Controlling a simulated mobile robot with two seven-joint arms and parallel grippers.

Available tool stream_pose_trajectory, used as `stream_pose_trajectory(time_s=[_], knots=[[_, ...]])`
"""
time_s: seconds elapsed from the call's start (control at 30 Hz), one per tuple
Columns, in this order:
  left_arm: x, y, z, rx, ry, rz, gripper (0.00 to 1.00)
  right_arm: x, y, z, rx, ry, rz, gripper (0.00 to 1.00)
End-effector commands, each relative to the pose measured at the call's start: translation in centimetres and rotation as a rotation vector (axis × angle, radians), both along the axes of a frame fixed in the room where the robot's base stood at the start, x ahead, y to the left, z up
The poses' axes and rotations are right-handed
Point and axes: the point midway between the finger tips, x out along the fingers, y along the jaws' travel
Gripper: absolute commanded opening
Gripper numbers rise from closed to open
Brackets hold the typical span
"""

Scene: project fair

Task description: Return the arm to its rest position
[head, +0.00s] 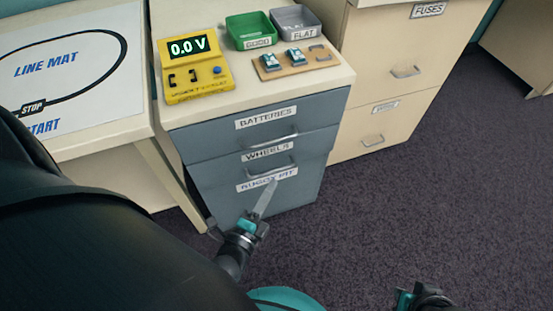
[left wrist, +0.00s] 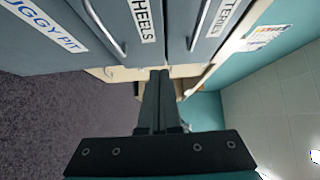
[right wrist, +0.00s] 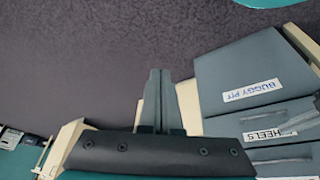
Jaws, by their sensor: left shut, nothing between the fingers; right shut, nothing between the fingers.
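My left gripper (head: 271,187) is in front of the grey drawer cabinet (head: 205,142), its fingers together and empty. In the head view its tips overlap the label of the bottom drawer, marked BUGGY PIT (head: 255,184). In the left wrist view the shut fingers (left wrist: 159,73) point past the drawer fronts, with no contact visible. My right gripper (head: 425,297) shows only partly at the bottom right of the head view, over the floor. In the right wrist view its fingers (right wrist: 160,72) are together and empty, beside the cabinet in the picture.
The yellow meter (head: 194,68) reads 0.0 V on the cabinet top, near a green bin (head: 250,29), a grey bin (head: 295,20) and a wooden board (head: 270,71). The line mat table (head: 95,137) stands left, a cream cabinet (head: 385,88) behind right. Carpet (head: 430,190) is clear at right.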

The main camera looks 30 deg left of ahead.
Motion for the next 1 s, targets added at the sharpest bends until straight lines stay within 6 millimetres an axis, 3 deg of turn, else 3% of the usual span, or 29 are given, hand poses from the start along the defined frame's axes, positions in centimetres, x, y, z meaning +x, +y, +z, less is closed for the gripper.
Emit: stream_pose_trajectory(time_s=[0.2, 0.53, 0.8, 1.0], knots=[[-1.2, -0.1, 0.0, 0.001, 0.0, -0.001, 0.0, 0.0, 0.0, -0.7, -0.001, 0.009, 0.0, 0.0], [-0.9, -0.4, -0.1, -0.037, 0.021, -0.012, 0.0, 0.0, 0.0, -0.7, 0.0, 0.009, 0.0, 0.0], [1.2, -2.6, -1.2, -0.35, 0.239, -0.061, 0.0, 0.0, 0.0, -0.7, -0.001, 0.009, 0.0, 0.0], [1.5, -4.1, -1.9, -0.606, 0.454, -0.023, 0.0, 0.0, 0.0, -0.7, -0.001, 0.009, 0.001, 0.0]])
